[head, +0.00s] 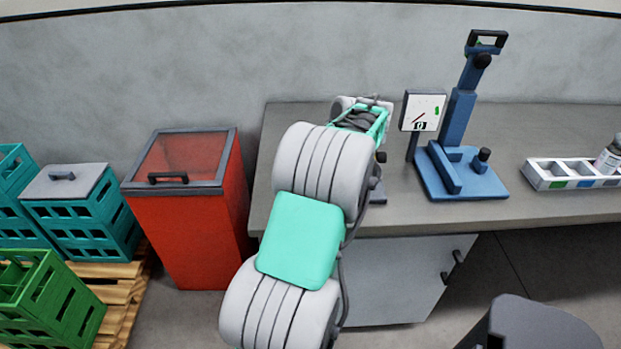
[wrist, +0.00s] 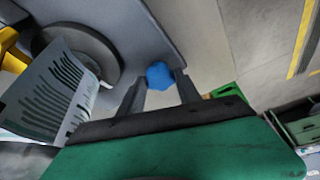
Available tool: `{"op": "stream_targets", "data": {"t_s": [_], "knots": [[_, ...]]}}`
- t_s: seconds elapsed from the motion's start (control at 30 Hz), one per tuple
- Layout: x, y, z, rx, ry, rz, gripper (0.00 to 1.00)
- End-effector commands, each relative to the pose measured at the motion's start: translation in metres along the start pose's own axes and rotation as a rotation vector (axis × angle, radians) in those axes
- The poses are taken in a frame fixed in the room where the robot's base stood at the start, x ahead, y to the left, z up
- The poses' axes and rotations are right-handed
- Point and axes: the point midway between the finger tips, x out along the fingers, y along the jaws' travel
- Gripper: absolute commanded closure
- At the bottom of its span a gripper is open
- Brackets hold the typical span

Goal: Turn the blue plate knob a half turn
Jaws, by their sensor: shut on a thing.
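The blue plate knob (wrist: 160,75) shows in the wrist view, a small rounded knob at the edge of a grey plate (wrist: 150,25). My gripper (wrist: 159,82) has one finger on each side of the knob and is shut on it. The fingers partly cover the knob's sides, and no mark showing its turn angle can be made out. In the head view my arm hides the knob and most of the labeller; only a grey piece of its base (head: 378,192) seems to show beside my arm.
In the wrist view a dark round reel (wrist: 85,55), a barred label strip (wrist: 50,95) and a yellow part (wrist: 10,45) lie left of the knob. On the bench (head: 330,222) stand a small panel (head: 423,110), a blue stand (head: 460,110) and a white tray (head: 545,182). A red bin (head: 190,235) stands left.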

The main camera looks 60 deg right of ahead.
Motion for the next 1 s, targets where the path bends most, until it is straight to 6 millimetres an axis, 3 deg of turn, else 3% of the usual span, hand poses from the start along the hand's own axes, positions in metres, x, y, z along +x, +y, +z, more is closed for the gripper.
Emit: {"op": "stream_targets", "data": {"t_s": [0.47, 0.5, 0.73, 1.0], "knots": [[-0.0007, 0.0008, 0.0002, -0.011, 0.000, -0.003, 1.00], [-0.0007, 0.0008, 0.0001, -0.011, 0.000, -0.003, 0.57], [-0.0002, 0.0004, -0.0004, -0.012, 0.000, -0.004, 0.38], [-0.0027, 0.0004, -0.0007, -0.013, 0.000, -0.004, 0.38]]}}
